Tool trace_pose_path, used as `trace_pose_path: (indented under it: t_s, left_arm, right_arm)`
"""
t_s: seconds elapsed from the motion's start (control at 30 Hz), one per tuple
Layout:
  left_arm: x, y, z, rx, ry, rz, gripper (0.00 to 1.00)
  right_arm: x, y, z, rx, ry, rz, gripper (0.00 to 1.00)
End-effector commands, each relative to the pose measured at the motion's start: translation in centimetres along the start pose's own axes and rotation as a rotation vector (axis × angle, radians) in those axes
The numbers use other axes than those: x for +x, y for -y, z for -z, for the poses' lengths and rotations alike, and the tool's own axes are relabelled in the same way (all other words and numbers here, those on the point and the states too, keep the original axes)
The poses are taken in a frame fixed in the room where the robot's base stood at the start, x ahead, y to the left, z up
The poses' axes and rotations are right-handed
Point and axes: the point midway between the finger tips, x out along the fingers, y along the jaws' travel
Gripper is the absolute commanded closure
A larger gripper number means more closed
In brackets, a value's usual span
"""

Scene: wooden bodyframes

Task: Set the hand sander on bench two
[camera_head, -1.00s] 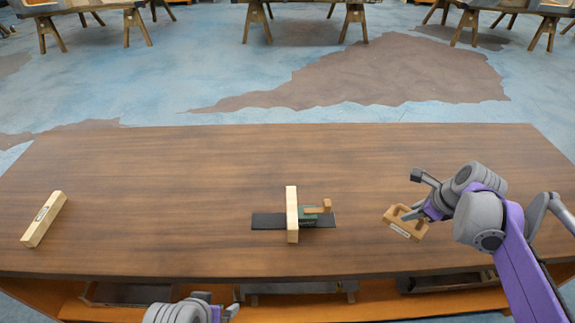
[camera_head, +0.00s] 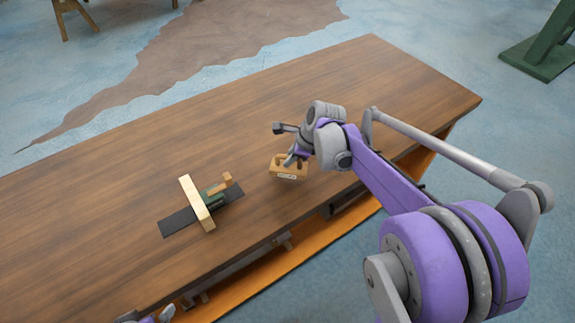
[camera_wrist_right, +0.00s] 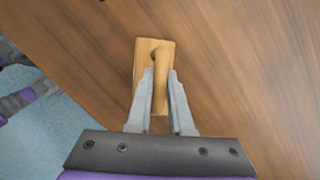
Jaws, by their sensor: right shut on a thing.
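The hand sander (camera_head: 288,173) is a small light-wood block with a handle and a pale label on its side. My right gripper (camera_head: 291,160) is shut on its handle, over the wooden bench (camera_head: 320,90). In the right wrist view, the sander (camera_wrist_right: 143,68) shows between the two fingers of the right gripper (camera_wrist_right: 161,88), which close on the handle. I cannot tell whether the sander touches the bench top. Part of my left arm shows at the bottom left edge, but its fingers cannot be made out. Which bench this is cannot be told.
A pale wooden bar lies across a plane-like tool (camera_head: 214,193) on a dark strip (camera_head: 178,222) to the left of the sander. The far right part of the bench top is clear. A green stand (camera_head: 540,55) is on the floor at the upper right.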

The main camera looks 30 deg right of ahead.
Motion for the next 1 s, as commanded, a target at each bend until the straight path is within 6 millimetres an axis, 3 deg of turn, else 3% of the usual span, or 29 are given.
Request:
trace_pose_path:
  t_s: [0.23, 0.63, 0.67, 0.8, 1.0]
  left_arm:
    - [0.3, 0.0, -0.2, 0.000, 0.001, 0.000, 0.00]
    - [0.6, 0.0, -0.4, 0.000, 0.002, 0.000, 0.00]
    - [0.5, 0.0, -0.4, 0.000, 0.002, 0.000, 0.00]
    - [0.5, 0.0, -0.3, 0.000, 0.002, 0.000, 0.00]
    - [0.5, 0.0, -0.3, 0.000, 0.002, 0.000, 0.00]
  right_arm:
    - [3.0, -0.7, 1.2, 0.000, 0.000, 0.000, 1.00]
    - [3.5, -0.8, 1.5, 0.000, 0.000, 0.000, 1.00]
    - [3.5, -0.8, 1.5, 0.000, 0.000, 0.000, 0.77]
    - [3.5, -0.8, 1.4, 0.000, 0.000, 0.000, 0.52]
    - [3.5, -0.8, 1.4, 0.000, 0.000, 0.000, 0.51]
